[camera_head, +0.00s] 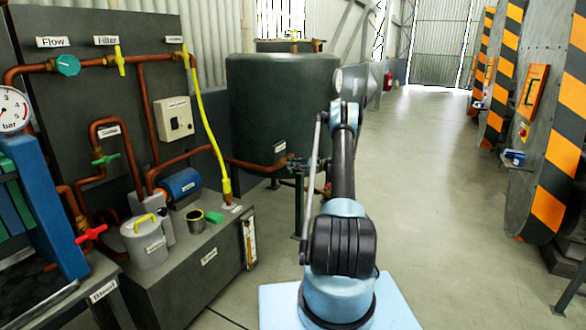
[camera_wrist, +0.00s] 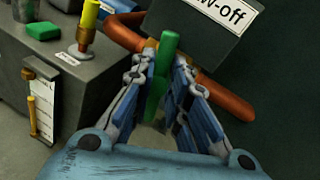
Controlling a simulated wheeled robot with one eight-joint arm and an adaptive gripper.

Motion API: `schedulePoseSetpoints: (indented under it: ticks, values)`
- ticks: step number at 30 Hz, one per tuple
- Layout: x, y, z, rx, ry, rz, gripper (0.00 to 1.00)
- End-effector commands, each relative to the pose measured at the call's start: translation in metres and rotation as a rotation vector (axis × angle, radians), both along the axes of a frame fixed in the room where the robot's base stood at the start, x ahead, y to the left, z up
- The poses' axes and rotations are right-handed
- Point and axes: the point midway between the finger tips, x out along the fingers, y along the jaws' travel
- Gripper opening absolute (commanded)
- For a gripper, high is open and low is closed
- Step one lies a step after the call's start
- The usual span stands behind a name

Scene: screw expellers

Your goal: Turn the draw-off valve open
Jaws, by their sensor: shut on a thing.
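The draw-off valve has a green lever handle (camera_wrist: 168,46), seen upright and slightly tilted in the wrist view. It lies across a copper pipe that slopes down to the right. A white label ending in "w-off" (camera_wrist: 224,14) is on a dark plate above it, partly cut off. My gripper (camera_wrist: 165,72) is shut on the green handle, one finger on each side. In the head view my gripper (camera_head: 294,163) is at the lower front of the dark tank (camera_head: 265,105); the handle cannot be made out there.
In the head view, striped machines (camera_head: 560,150) line the right side, and the floor (camera_head: 430,200) between is clear.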

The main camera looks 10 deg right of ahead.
Motion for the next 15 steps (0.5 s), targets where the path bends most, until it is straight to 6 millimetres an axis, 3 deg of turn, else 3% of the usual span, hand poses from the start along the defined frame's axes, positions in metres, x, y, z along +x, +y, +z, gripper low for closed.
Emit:
schedulePoseSetpoints:
  ticks: [15]
  values:
    - [-0.0083, 0.0075, -0.0019, -0.288, -0.393, 0.012, 0.00]
